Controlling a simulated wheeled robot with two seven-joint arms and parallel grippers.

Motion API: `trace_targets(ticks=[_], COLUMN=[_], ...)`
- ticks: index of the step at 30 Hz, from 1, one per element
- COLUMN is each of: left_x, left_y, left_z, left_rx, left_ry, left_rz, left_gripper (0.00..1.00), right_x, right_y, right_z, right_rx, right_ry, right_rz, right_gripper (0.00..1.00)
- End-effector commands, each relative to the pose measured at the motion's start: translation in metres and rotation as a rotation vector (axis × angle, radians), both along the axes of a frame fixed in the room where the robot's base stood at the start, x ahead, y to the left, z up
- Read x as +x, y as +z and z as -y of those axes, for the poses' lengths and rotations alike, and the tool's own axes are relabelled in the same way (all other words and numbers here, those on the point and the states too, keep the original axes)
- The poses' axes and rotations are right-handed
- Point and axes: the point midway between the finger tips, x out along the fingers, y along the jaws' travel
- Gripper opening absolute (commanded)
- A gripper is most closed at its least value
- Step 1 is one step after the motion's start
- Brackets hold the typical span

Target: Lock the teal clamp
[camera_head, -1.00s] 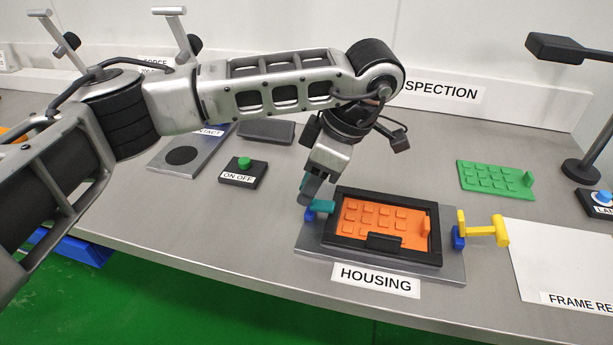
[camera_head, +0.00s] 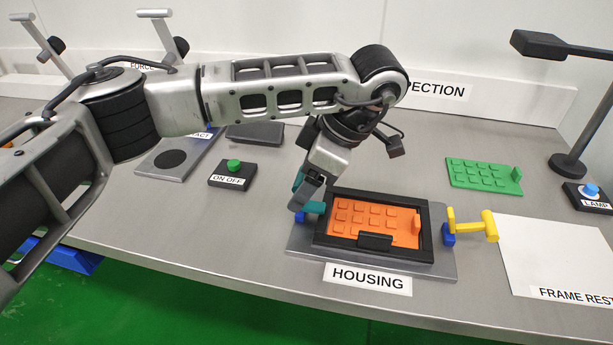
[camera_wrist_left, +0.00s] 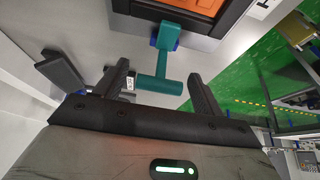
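The teal clamp (camera_head: 314,207) is on a blue base at the left edge of the housing plate (camera_head: 443,270). Its T-shaped handle also shows in the left wrist view (camera_wrist_left: 160,86). My left gripper (camera_head: 303,197) is at the clamp, partly covering it in the head view. In the left wrist view its two fingers (camera_wrist_left: 160,76) stand apart on either side of the teal handle, with gaps visible. A black frame (camera_head: 330,240) with an orange panel (camera_head: 376,221) inside sits on the housing plate. My right gripper is not in view.
A yellow clamp (camera_head: 488,226) stands on the housing's right side, its handle pointing outward. A green panel (camera_head: 484,176), a white frame rest sheet (camera_head: 545,255) and a lamp (camera_head: 568,165) are at right. An ON OFF button (camera_head: 233,167) is at left.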

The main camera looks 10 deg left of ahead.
Motion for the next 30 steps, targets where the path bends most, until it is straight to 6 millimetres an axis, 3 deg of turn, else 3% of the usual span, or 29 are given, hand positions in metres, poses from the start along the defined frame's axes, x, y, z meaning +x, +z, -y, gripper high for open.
trace_targets(ticks=[8, 21, 30], left_x=[0.000, -0.002, -0.002], left_y=[0.012, 0.103, 0.140], left_z=[0.006, 0.049, 0.068], left_rx=[-0.001, 0.001, 0.001], left_ry=[-0.002, -0.001, 0.000], left_rz=[0.002, 0.006, 0.001], left_gripper=[0.69, 0.69, 0.69], right_x=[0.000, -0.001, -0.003], right_y=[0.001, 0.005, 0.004], right_z=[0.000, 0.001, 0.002], right_rx=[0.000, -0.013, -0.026], right_ry=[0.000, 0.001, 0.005], right_rz=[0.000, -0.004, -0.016], right_gripper=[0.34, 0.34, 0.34])
